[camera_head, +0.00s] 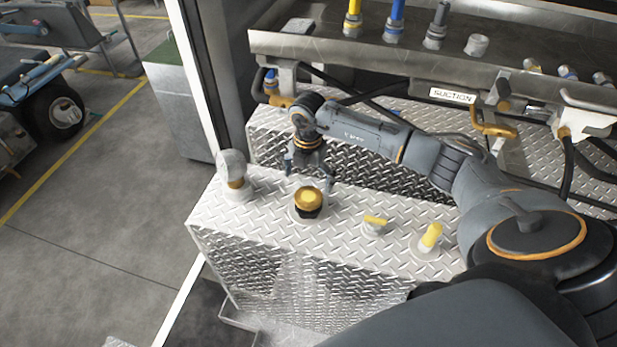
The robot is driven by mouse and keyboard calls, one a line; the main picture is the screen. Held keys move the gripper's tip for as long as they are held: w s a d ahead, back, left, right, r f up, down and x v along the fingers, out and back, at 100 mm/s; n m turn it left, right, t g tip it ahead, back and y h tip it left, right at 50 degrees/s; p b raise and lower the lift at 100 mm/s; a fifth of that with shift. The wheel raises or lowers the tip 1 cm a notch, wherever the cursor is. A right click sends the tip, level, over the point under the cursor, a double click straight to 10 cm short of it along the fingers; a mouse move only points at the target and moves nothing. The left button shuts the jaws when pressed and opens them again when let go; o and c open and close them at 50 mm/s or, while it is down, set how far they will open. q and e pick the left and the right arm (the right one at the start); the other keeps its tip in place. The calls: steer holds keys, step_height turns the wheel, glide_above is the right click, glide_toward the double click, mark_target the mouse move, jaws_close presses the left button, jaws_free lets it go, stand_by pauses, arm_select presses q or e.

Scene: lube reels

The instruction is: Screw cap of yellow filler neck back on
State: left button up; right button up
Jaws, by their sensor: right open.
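A round yellow cap-like top (308,198) sits on a short black neck on the diamond-plate tank top (270,228). Whether the cap is seated or loose on the neck cannot be told. My right gripper (308,178) points down just behind and above it, fingers spread, with nothing seen between them. The gripper looks apart from the yellow top. My left gripper is not in view.
A grey domed fitting with an orange band (233,168) stands left of the yellow top. A metal shelf (300,45) with several coloured nozzles is behind, above hoses and a SUCTION label (452,95). My right arm spans the tank's right side.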

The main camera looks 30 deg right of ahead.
mark_target(309, 196)
steer(key=r+n+b, duration=0.1)
steer(key=b, duration=0.1)
steer(key=w+r+n+b, duration=0.1)
steer(key=n+b, duration=0.1)
steer(key=b, duration=0.1)
steer(key=shift+a, duration=0.15)
step_height(309, 196, up, 6)
steer(key=s+n+b, duration=0.1)
steer(key=n+b, duration=0.4)
steer(key=f+p, duration=0.1)
steer(key=f, duration=0.6)
steer(key=f+p, duration=0.2)
steer(key=f, duration=0.4)
steer(key=shift+s+d+f, duration=0.1)
steer(key=shift+d+f, duration=0.1)
steer(key=shift+f, duration=0.15)
steer(key=c, duration=1.3)
steer(key=m+p, duration=0.1)
steer(key=m, duration=0.2)
steer(key=shift+r+p, duration=0.15)
steer(key=shift+p, duration=0.2)
steer(key=shift+f+m, duration=0.2)
steer(key=shift+m, duration=1)
